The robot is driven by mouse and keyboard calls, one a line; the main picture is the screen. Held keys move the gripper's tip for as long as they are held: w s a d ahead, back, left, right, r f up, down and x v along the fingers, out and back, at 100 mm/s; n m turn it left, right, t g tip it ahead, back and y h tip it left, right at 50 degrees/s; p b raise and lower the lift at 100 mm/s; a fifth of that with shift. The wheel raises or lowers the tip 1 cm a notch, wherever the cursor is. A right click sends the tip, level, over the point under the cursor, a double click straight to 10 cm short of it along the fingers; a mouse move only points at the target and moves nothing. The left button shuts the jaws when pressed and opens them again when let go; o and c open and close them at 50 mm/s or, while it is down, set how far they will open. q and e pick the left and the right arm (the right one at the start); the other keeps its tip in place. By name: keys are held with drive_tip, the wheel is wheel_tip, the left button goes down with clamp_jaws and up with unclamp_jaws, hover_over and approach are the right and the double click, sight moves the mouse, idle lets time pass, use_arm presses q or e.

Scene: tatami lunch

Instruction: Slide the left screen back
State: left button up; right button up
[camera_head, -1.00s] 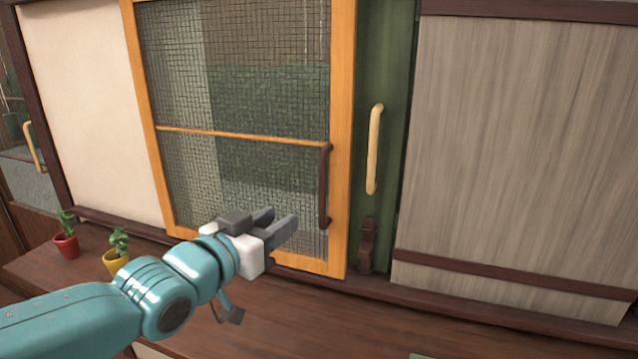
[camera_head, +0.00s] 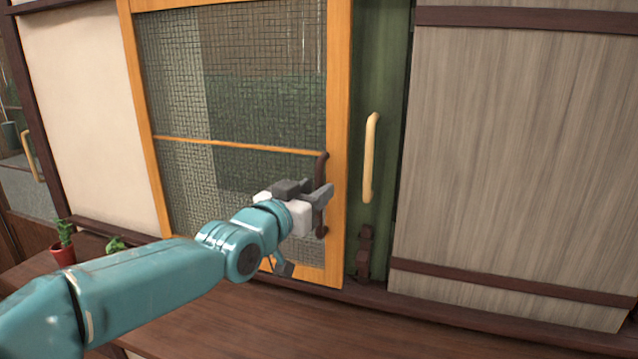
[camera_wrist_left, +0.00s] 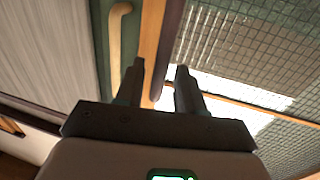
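The left screen (camera_head: 339,120) is an orange wooden frame with dark mesh, standing upright in the window opening. Its dark brown vertical handle (camera_head: 321,163) is on the frame's right side, its middle hidden by my gripper. My left gripper (camera_head: 326,190) is at this handle, fingers pointing right. In the left wrist view the two fingers (camera_wrist_left: 160,75) stand apart, with the dark handle (camera_wrist_left: 171,40) and part of the orange frame (camera_wrist_left: 152,35) seen between and beyond them. Whether the fingers touch the handle cannot be told. My right gripper is not in view.
Right of the screen is a green panel (camera_head: 382,90) with a pale wooden handle (camera_head: 370,158) and a dark latch-like piece (camera_head: 364,252). A grey wood panel (camera_head: 520,150) stands further right. Small potted plants (camera_head: 63,252) stand on the brown ledge (camera_head: 230,325) at left.

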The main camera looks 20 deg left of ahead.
use_arm(q)
drive_tip(key=shift+x, duration=1.2)
clamp_jaws()
drive_tip(key=shift+a, duration=0.1)
